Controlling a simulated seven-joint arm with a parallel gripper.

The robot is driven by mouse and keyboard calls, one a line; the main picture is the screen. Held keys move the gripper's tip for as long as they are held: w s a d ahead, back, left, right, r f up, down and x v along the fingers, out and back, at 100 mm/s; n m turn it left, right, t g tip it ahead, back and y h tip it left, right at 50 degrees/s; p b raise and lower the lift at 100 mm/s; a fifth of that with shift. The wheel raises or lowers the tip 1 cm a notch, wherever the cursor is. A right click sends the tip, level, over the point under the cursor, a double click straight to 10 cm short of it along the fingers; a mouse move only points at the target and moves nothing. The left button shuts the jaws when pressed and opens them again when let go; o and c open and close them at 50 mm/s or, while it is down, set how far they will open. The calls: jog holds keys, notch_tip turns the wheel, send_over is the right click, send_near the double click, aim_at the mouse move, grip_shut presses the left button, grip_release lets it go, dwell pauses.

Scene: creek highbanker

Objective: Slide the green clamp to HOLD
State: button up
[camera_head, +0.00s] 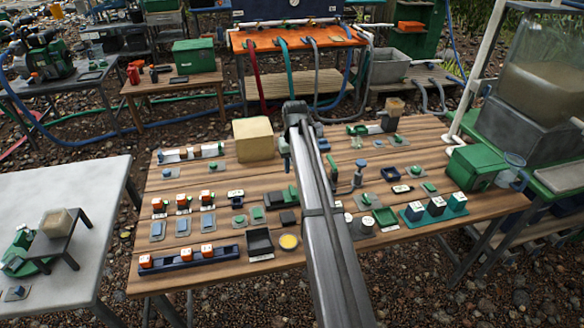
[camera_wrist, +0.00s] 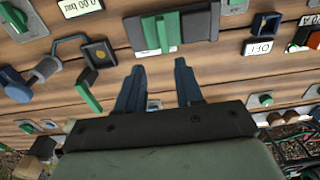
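The green clamp (camera_wrist: 166,34) is an upright green bar on a dark block with pale strips, at the top of the wrist view. In the head view the clamp (camera_head: 279,197) sits on the wooden table just left of my arm, partly hidden by it. My gripper (camera_wrist: 159,76) is open, its two dark fingers apart with nothing between them. The fingertips point toward the block, with a visible gap in the picture. In the head view my gripper (camera_head: 285,150) is partly hidden by my own arm. I cannot read a HOLD mark.
A blue-ended lever (camera_wrist: 42,70) and a dark square socket (camera_wrist: 98,52) stand left. A tan block (camera_head: 253,139) stands behind. Many small fixtures crowd the table.

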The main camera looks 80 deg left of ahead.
aim_at(292, 190)
jog(key=shift+s+d+f, duration=0.1)
jog(key=shift+s+f, duration=0.1)
jog(key=shift+f, duration=2.15)
jog(key=shift+s+d+f, duration=0.1)
jog(key=shift+s+f, duration=0.05)
jog(key=shift+f, duration=2.2)
grip_shut()
jog(key=c, duration=0.7)
grip_release()
jog(key=shift+s, duration=0.55)
jog(key=shift+o, duration=0.8)
jog(key=shift+s, duration=0.2)
jog(key=o, duration=0.5)
jog(key=shift+o, duration=0.2)
jog(key=shift+w, duration=0.1)
